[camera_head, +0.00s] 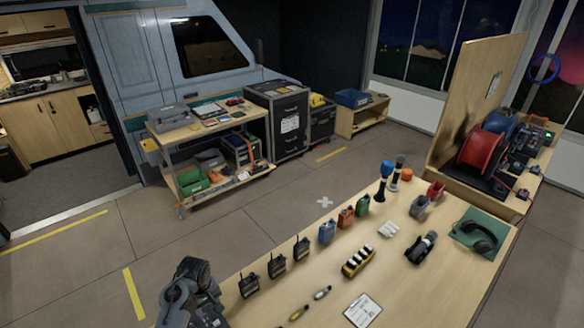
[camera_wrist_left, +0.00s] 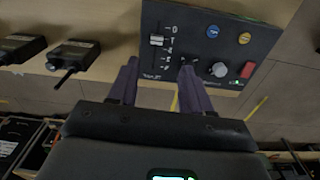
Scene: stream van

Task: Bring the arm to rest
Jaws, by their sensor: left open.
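My left gripper (camera_wrist_left: 160,68) is open, with two dark fingers apart and nothing visible between them in the left wrist view. Its fingertips are close to the lower edge of a dark control panel (camera_wrist_left: 205,45); I cannot tell whether they touch it. The panel has a slider, knobs, a blue and a yellow button and a red switch. In the head view my left arm (camera_head: 190,285) comes in at the bottom left, beside the table's near-left edge; its fingertips are not clear there. My right gripper is not in view.
The wooden table (camera_head: 420,285) holds several radios (camera_head: 276,262), a headset (camera_head: 478,238), coloured containers and a clipboard (camera_head: 362,310). A loaded cart (camera_head: 205,145) stands by the van. A red cable reel (camera_head: 483,152) stands at right. Floor between table and cart is clear.

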